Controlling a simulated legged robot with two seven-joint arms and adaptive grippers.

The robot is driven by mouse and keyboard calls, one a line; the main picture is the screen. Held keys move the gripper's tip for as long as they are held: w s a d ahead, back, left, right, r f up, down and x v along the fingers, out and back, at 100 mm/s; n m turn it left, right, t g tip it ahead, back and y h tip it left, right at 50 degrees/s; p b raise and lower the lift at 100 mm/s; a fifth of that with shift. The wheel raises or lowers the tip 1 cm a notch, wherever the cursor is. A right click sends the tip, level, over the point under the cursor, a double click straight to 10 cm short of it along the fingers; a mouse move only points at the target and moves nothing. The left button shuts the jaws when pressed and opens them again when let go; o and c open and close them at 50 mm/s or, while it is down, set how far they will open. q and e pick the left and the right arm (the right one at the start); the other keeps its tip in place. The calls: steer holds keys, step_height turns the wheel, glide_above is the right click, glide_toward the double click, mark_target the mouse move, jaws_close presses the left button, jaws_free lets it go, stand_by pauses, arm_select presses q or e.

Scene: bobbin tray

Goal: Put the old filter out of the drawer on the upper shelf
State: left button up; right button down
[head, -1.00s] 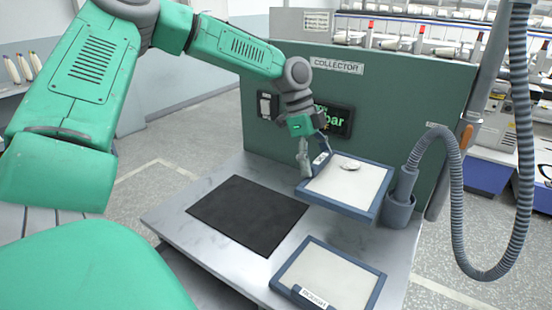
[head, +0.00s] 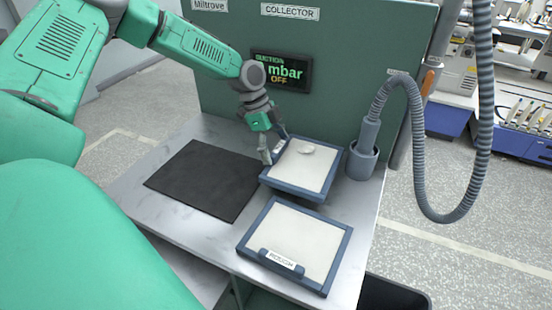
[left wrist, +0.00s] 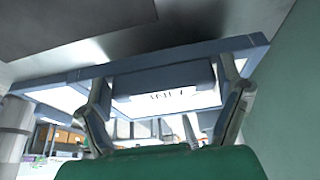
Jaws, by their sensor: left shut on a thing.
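My left gripper (head: 268,155) is shut on the left edge of a filter (head: 316,194) with a blue-grey frame and a pale sheet. A small grey lump (head: 306,149) lies on that sheet. The filter is about level, low over or on the metal top; I cannot tell whether it touches. In the left wrist view, the fingers are at both ends of the filter's label tab (left wrist: 165,82); its writing is unreadable. A second filter (head: 341,257), with a label at its front that seems to read ROUGH, lies nearer me. My right gripper is not in view.
A black mat (head: 205,180) lies left of the filters on the metal top (head: 133,197). A green COLLECTOR panel (head: 360,50) with a display reading OFF stands behind. A grey hose (head: 487,110) runs from a round holder (head: 361,162) to the right of the held filter.

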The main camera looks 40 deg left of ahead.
mark_target(279, 160)
arm_select(q)
steer(key=shift+s+a+x, duration=0.1)
steer(key=shift+x, duration=0.85)
steer(key=shift+s+a+x, duration=0.1)
steer(key=shift+s+x, duration=0.05)
steer(key=shift+x, duration=0.85)
steer(key=o, duration=1)
steer(key=shift+a+f, duration=0.1)
steer(key=shift+a, duration=0.05)
steer(key=shift+o, duration=0.7)
steer(key=shift+a+f, duration=0.1)
steer(key=shift+a, duration=0.1)
